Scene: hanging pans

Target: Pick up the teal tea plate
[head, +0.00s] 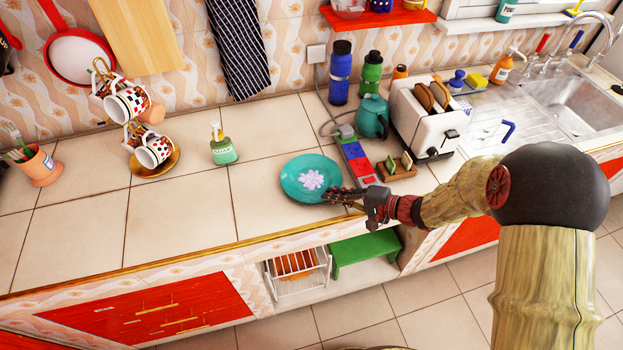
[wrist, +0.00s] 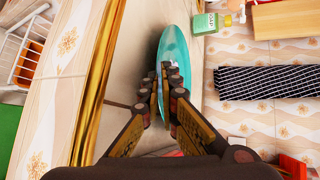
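The teal tea plate (head: 292,183) has a pale flower pattern in its middle and is over the tiled counter, near its front edge. My gripper (head: 334,195) comes in from the right at the plate's right rim. In the wrist view the plate (wrist: 176,45) is seen at a slant, and my gripper (wrist: 163,90) has one finger on each side of its near rim. The fingertips are close together with the rim between them. The fingers hide part of the rim. I cannot tell whether the plate is clear of the counter.
A red and blue power strip (head: 356,160), a toast rack (head: 397,168), a teal teapot (head: 372,118) and a toaster (head: 425,118) stand right of the plate. A green soap bottle (head: 223,148) stands to the left. The counter's front left is clear.

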